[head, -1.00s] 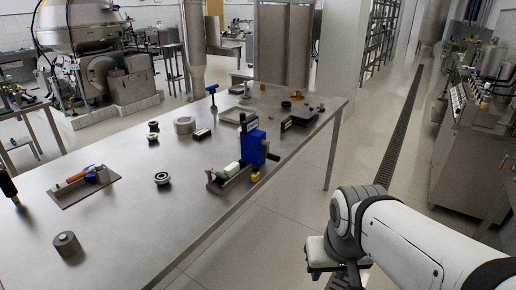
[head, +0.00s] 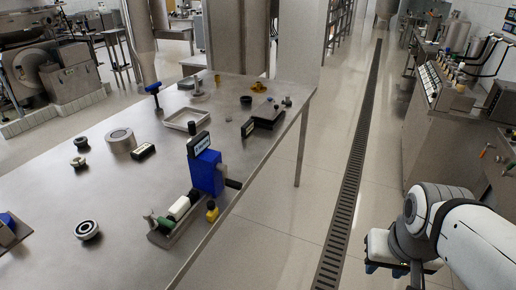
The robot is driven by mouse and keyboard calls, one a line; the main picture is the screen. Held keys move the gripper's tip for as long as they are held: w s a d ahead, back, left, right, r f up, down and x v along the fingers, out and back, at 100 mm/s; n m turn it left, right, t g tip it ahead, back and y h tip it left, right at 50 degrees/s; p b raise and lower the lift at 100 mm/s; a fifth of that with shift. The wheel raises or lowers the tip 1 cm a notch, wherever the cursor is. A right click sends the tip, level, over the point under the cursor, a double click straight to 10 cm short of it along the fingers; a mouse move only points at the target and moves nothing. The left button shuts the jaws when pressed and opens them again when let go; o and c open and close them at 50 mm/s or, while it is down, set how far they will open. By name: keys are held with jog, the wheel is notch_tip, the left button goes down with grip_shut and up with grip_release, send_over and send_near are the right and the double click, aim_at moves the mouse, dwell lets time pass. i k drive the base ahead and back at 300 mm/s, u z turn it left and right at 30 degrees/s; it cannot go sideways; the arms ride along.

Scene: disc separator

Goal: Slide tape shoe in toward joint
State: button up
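A blue upright instrument (head: 206,172) with a small display stands near the right edge of the steel table (head: 120,225). A low metal base (head: 160,238) in front of it carries a white block (head: 179,208) and a green part (head: 165,223). A small yellow part (head: 212,211) is beside the instrument. I cannot tell which part is the tape shoe. My gripper (head: 388,268) hangs over the floor, right of the table and well apart from the instrument. Its fingers point down with blue tips; whether they are open is unclear.
A dark bearing-like ring (head: 88,230), a wide metal ring (head: 121,141) and a shallow tray (head: 187,120) lie on the table. A blue T-shaped tool (head: 154,93) stands farther back. A floor drain (head: 347,190) runs through the clear aisle; a counter (head: 440,140) stands right.

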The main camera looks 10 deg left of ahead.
aim_at(212, 215)
jog(key=u, duration=0.2)
jog(key=i, duration=0.9)
jog(key=u, duration=0.8)
